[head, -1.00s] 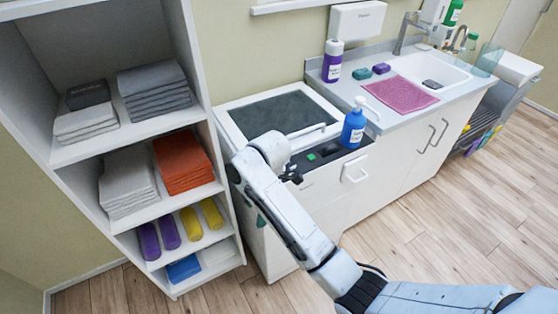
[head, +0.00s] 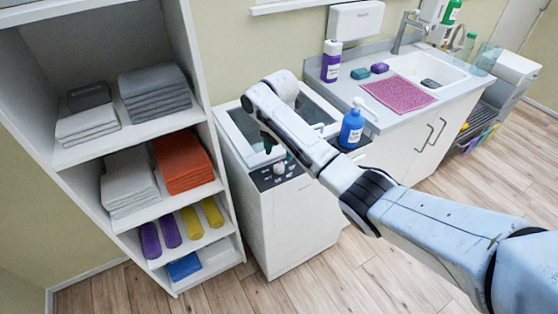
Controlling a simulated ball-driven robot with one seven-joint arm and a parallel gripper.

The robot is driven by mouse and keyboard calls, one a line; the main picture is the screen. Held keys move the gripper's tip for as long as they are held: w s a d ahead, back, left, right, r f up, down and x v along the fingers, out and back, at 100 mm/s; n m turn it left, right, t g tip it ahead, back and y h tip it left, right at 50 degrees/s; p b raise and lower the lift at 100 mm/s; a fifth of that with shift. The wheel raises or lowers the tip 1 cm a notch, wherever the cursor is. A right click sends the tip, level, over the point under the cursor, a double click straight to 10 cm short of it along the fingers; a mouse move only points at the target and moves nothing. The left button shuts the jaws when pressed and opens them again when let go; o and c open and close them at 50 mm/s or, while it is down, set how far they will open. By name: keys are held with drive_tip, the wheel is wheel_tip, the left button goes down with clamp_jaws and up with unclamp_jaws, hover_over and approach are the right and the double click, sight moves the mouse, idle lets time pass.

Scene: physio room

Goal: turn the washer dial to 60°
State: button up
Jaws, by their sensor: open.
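The washer (head: 290,222) is a white top-loading machine with a glazed lid, between the shelf unit and the sink counter. Its dark control panel (head: 262,182) lies along the front top edge. A small pale round knob (head: 279,169) on it looks like the dial; its pointer and markings are too small to read. My gripper (head: 267,143) is above the washer's lid, just behind the panel, mostly hidden by my arm. Its jaws are open and appear empty. It looks apart from the knob, though the gap is hard to judge.
A blue pump bottle (head: 352,127) stands right of the panel, close to my arm. A shelf unit (head: 205,110) with folded towels and rolls stands close on the left. The counter (head: 352,88) holds a purple-labelled bottle (head: 331,61) and a pink mat (head: 399,95).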

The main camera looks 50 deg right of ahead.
sight(279, 164)
drive_tip(key=shift+f, duration=2.6)
drive_tip(key=shift+c, duration=0.3)
drive_tip(key=c, duration=1)
